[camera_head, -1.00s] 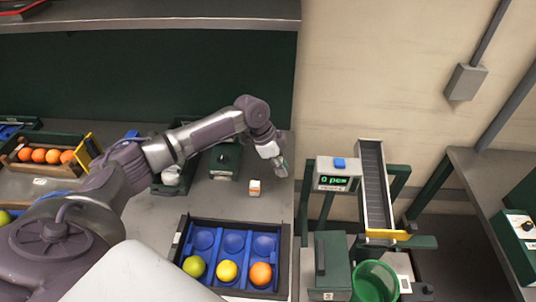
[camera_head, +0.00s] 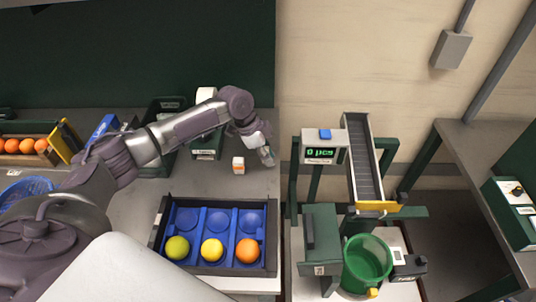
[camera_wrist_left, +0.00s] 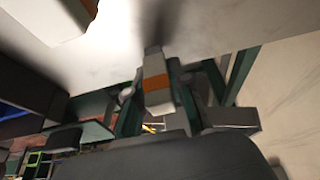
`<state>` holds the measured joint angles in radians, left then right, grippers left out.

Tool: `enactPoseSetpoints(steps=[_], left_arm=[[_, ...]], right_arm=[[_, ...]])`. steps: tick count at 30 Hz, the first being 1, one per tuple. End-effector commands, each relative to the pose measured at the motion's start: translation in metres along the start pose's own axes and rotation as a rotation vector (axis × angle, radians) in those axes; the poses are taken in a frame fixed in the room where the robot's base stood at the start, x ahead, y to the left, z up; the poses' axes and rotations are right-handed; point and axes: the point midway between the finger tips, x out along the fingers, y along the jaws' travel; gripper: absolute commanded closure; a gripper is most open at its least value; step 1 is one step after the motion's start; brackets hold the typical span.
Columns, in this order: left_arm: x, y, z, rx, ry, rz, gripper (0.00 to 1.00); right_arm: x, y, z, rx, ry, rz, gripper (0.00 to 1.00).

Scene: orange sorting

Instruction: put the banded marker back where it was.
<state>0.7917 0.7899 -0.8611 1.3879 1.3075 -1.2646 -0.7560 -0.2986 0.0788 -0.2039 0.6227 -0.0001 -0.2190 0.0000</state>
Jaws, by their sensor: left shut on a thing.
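My left gripper (camera_head: 265,155) is above the right end of the grey worktop, to the right of a small white-and-orange block (camera_head: 238,166). In the left wrist view the gripper (camera_wrist_left: 157,100) is shut on the banded marker (camera_wrist_left: 157,84), a pale block with an orange band, between its dark green fingers. In the head view the held marker is mostly hidden by the gripper. The other block also shows, cut off, at the top left of the wrist view (camera_wrist_left: 45,22), apart from the gripper. My right gripper is not in view.
A dark tray (camera_head: 158,232) with blue cups holds a green, a yellow and an orange fruit in its front row; its back row is empty. Right of the worktop stand a chute (camera_head: 363,160), a counter display (camera_head: 320,153) and a green bucket (camera_head: 367,262).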

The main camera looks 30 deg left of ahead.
Motion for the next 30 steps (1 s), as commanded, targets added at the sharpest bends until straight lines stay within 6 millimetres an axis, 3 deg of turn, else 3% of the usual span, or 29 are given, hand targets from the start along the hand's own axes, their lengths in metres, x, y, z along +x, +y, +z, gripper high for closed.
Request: enactPoseSetpoints(steps=[30], left_arm=[[0.0053, 0.0000, 0.0022, 0.000, 0.000, 0.000, 1.00]], right_arm=[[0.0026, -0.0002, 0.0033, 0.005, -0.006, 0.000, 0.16]])
